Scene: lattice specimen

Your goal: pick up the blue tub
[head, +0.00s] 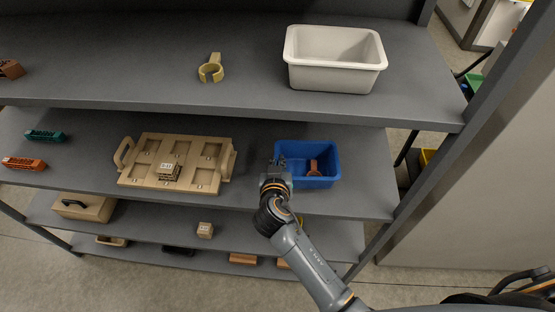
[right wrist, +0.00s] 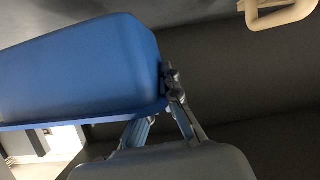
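The blue tub (head: 322,152) stands upright on the second shelf, towards its right end, with a small orange-brown piece (head: 314,168) inside. My right gripper (head: 276,162) is at the tub's left rim, with its fingertips around the edge. In the right wrist view the tub (right wrist: 80,70) fills the upper left. One finger of the gripper (right wrist: 158,100) lies along the outside of its wall; the other is partly hidden behind the rim. I cannot tell whether the fingers are closed on it. My left gripper is not in view.
A beige compartment tray (head: 128,180) with handles lies left of the tub, holding a small block. A white bin (head: 335,78) and a tan ring piece (head: 211,72) are on the shelf above. Green (head: 44,135) and orange (head: 24,163) pieces lie far left. Lower shelves hold more items.

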